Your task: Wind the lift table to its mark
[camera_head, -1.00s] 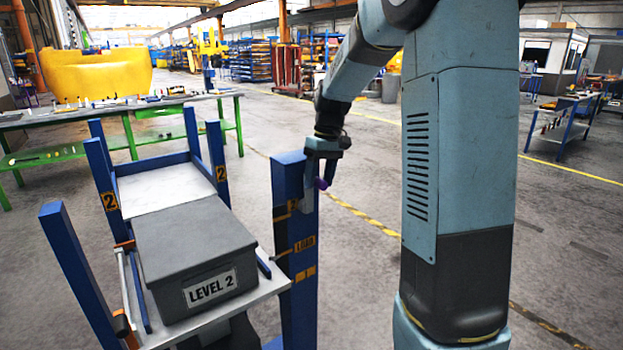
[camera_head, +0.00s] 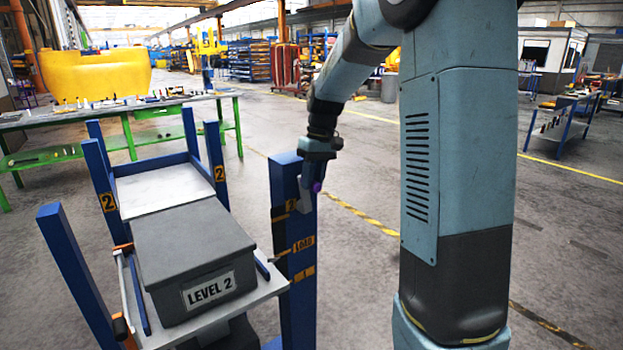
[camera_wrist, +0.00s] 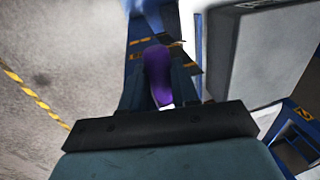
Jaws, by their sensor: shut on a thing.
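A purple handle (camera_head: 317,187) shows at the upper part of the blue post (camera_head: 289,225), beside the lift table's platform (camera_head: 232,312). My gripper (camera_head: 314,176) is shut on it; the wrist view shows the purple handle (camera_wrist: 158,72) between my fingers. The crank's arm is mostly hidden. The platform bears a dark grey lidded box (camera_head: 196,243) labelled "LEVEL 2". The post carries yellow-orange marks: a "2" near the top, a "LOAD" mark (camera_head: 303,244) in the middle and a "1" (camera_head: 304,273) below. The platform's near right corner, with a small orange piece, is close to the LOAD mark's height.
Behind the box a pale deck (camera_head: 160,190) stands between blue posts marked "2". A green-legged workbench (camera_head: 100,117) with small tools is at the back left. The floor right of the post is open, with a yellow-black stripe (camera_head: 360,218).

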